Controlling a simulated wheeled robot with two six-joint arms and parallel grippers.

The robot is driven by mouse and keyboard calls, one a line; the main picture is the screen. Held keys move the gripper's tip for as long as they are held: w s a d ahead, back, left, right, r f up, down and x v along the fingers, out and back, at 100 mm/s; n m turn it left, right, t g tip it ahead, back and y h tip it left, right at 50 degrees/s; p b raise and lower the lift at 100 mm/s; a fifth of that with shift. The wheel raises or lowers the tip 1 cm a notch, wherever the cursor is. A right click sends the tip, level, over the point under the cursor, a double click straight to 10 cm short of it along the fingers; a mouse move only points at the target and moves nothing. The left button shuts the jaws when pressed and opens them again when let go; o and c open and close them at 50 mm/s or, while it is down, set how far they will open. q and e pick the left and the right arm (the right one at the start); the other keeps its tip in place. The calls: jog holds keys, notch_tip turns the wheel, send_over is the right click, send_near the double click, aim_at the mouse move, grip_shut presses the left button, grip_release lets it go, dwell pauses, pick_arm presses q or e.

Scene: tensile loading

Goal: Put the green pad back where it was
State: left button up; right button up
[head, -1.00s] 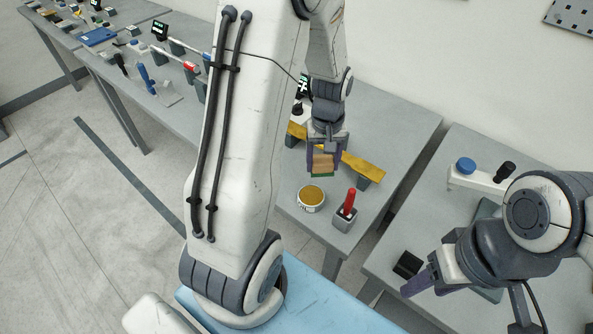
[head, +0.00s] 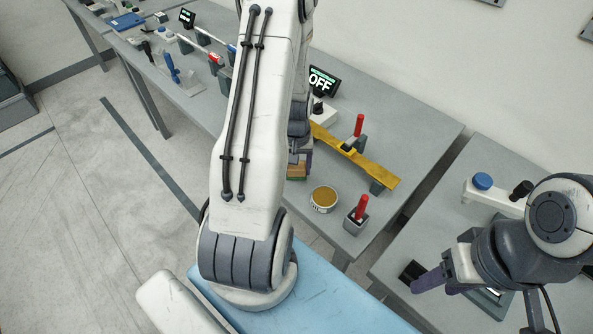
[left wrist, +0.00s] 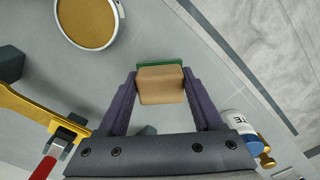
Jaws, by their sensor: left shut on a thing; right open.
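The green pad (left wrist: 146,66) shows as a thin green layer on the far side of a tan block (left wrist: 160,86) in the left wrist view. My left gripper (left wrist: 160,80) is shut on the tan block, with a purple finger on each side. In the head view, the tan block (head: 297,171) and the pad's green edge are partly hidden behind my left arm. My left gripper (head: 300,164) is there left of the round tin, over the bench's front part. My right gripper (head: 440,286) is open and empty at the lower right, near a small black block.
A round tin (head: 323,199) with yellow-brown content and a red-handled tool (head: 361,208) in a grey holder stand near the front edge. A yellow bar (head: 362,160) on supports lies behind them. A display reading OFF (head: 322,81) stands further back. A bottle (left wrist: 238,125) shows in the left wrist view.

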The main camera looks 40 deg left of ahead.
aim_at(297, 167)
pick_arm(q)
notch_tip(297, 167, down, 2)
jog(key=shift+f, duration=0.25)
jog(key=shift+f, duration=0.2)
jog(key=o, duration=1.3)
jog(key=shift+r, duration=0.2)
notch_tip(297, 167, up, 12)
jog(key=shift+r+b, duration=0.1)
jog(key=shift+b, duration=0.7)
